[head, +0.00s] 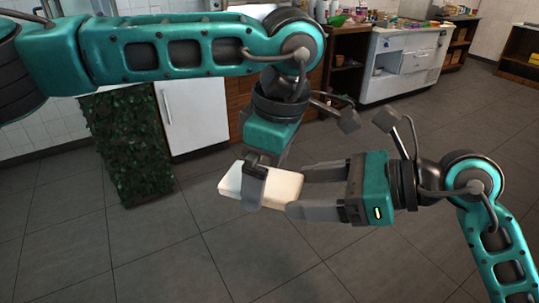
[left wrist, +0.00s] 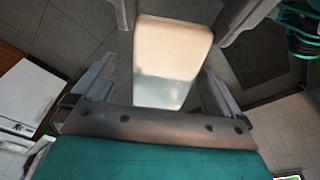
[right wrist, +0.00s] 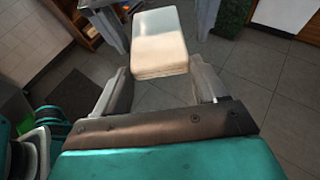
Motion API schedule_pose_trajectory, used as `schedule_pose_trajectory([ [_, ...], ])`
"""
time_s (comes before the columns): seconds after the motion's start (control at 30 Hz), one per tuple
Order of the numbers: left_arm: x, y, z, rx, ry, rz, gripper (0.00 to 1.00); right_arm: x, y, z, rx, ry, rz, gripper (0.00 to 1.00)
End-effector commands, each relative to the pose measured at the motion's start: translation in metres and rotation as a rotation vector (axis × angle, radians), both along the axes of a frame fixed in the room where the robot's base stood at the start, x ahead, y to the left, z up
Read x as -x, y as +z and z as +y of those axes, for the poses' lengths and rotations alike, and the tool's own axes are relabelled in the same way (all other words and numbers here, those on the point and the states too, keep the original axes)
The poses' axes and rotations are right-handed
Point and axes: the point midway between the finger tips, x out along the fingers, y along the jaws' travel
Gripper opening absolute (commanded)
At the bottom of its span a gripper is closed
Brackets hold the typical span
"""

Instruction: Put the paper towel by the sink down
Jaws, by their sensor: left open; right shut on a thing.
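The paper towel is a pale, cream-white block (head: 231,184), held in the air above the floor in front of me. My right gripper (head: 296,192) comes from the right and is shut on it. My left gripper (head: 262,180) reaches down from above with its fingers open about the same block. The block also shows between the fingers in the left wrist view (left wrist: 172,50) and at the finger ends in the right wrist view (right wrist: 160,42). Finger contact on the far side is hidden. I cannot make out a sink.
A white counter unit (head: 402,68) with several small items on top stands at the back right. A low wooden shelf (head: 521,52) is at the far right. A dark green leafy panel (head: 130,145) stands at the left beside a white cabinet door (head: 190,115). The tiled floor between is clear.

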Motion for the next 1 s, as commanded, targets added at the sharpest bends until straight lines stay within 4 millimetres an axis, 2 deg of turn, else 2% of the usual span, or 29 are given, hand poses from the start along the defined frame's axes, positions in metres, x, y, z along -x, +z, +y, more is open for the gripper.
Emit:
schedule_pose_trajectory([
  [0.27, 0.0001, -0.0011, 0.0001, 0.000, 0.000, 0.000, 0.99, 0.0000, 0.0000, 0.0000, 0.000, 0.000, 0.000, 0.43],
  [0.83, -0.0011, -0.0005, -0.0002, 0.002, 0.000, -0.003, 0.44, 0.0018, 0.0001, 0.0012, -0.002, 0.007, 0.001, 0.43],
  [0.87, -0.0012, -0.0004, -0.0003, 0.003, 0.000, -0.004, 0.43, 0.0020, 0.0001, 0.0015, -0.002, 0.008, 0.002, 0.72],
  [1.0, -0.0012, -0.0003, -0.0004, 0.004, 0.001, -0.004, 0.43, 0.0021, -0.0001, 0.0015, -0.001, 0.008, 0.002, 0.85],
])
